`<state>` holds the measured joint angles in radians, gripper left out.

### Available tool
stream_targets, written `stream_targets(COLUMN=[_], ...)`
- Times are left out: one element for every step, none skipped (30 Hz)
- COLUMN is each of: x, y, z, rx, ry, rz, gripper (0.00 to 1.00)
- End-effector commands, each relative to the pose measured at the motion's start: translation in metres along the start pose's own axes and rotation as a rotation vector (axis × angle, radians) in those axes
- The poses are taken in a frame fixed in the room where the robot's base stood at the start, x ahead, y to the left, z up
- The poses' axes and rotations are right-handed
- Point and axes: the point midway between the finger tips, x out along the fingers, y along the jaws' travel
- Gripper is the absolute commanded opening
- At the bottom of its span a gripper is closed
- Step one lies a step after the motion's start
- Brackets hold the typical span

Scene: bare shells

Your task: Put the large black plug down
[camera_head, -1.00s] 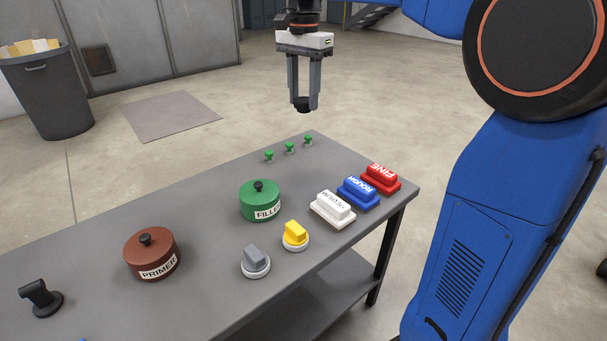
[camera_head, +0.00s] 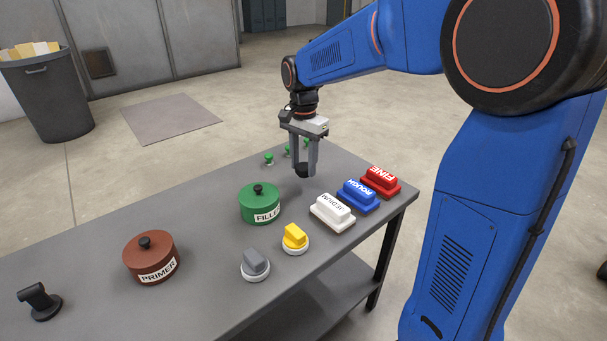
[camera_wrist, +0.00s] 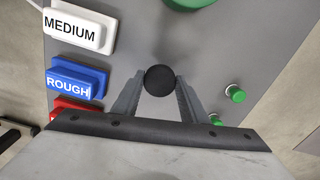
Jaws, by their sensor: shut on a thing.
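The large black plug (camera_head: 302,171) is held between the two fingers of my gripper (camera_head: 304,168), low over the far right part of the grey table (camera_head: 205,242). In the wrist view the round black top of the plug (camera_wrist: 160,80) sits between the fingertips of my gripper (camera_wrist: 160,88). My gripper points down and is shut on the plug. I cannot tell whether the plug's underside touches the table.
Close by are small green plugs (camera_head: 269,159), the green FILLER pot (camera_head: 261,204) and the MEDIUM (camera_head: 333,212), ROUGH (camera_head: 358,195) and FINE (camera_head: 381,181) blocks. Yellow (camera_head: 295,238) and grey (camera_head: 255,264) knobs, the PRIMER pot (camera_head: 151,259) and a black handled object (camera_head: 39,301) stand farther off.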

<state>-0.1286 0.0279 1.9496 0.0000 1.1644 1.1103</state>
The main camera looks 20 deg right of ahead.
Motion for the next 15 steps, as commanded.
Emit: stream_targets(x=[0.002, 0.003, 0.006, 0.008, 0.011, 0.016, 0.020, 0.024, 0.029, 0.033, 0.036, 0.038, 0.040, 0.040, 0.040], y=[0.000, 0.000, 0.000, 0.000, 0.001, 0.001, 0.001, 0.000, 0.001, 0.001, 0.001, 0.001, 0.000, 0.000, 0.000], z=[0.000, 0.000, 0.000, 0.000, 0.000, 0.000, 0.000, 0.000, 0.000, 0.000, 0.000, 0.000, 0.000, 0.000, 0.000], rx=[0.000, 0.000, 0.000, 0.000, 0.000, 0.000, 0.000, 0.000, 0.000, 0.000, 0.000, 0.000, 0.000, 0.000, 0.000], ry=[0.000, 0.000, 0.000, 0.000, -0.001, -0.001, -0.001, -0.001, -0.001, -0.001, -0.001, 0.000, 0.000, 0.000, 0.000], rz=[0.000, 0.000, 0.000, 0.001, 0.002, 0.002, 0.002, 0.001, 0.002, 0.002, 0.001, 0.001, 0.000, 0.000, 0.000], gripper=[0.14, 0.14, 0.14, 0.14, 0.14, 0.14, 0.14, 0.14, 0.14, 0.14, 0.14, 0.14, 0.14, 0.14, 0.14])
